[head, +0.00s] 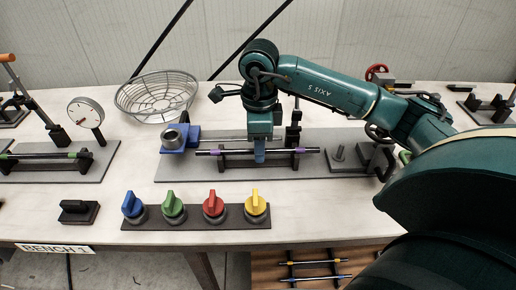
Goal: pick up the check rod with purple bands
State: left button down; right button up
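The check rod with purple bands (230,152) is a thin dark rod lying level across a black two-post stand near the middle of the bench. A purple band shows near each end. My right gripper (260,156) points straight down at the middle of this rod, its blue fingers overlapping the rod in the head view. The fingers line up one behind the other, so I cannot tell whether they are closed on it. The rod appears to rest on its stand. My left gripper is not in view.
A grey plate (185,172) carries the stand, a blue fixture (178,140) and a black block. Blue, green, red and yellow knobs (213,204) stand in front. A wire basket (158,97) is behind. Another stand holds a green-banded rod (45,155) at left, near a dial gauge (86,112).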

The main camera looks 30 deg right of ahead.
jog(key=shift+c, duration=0.5)
grip_shut()
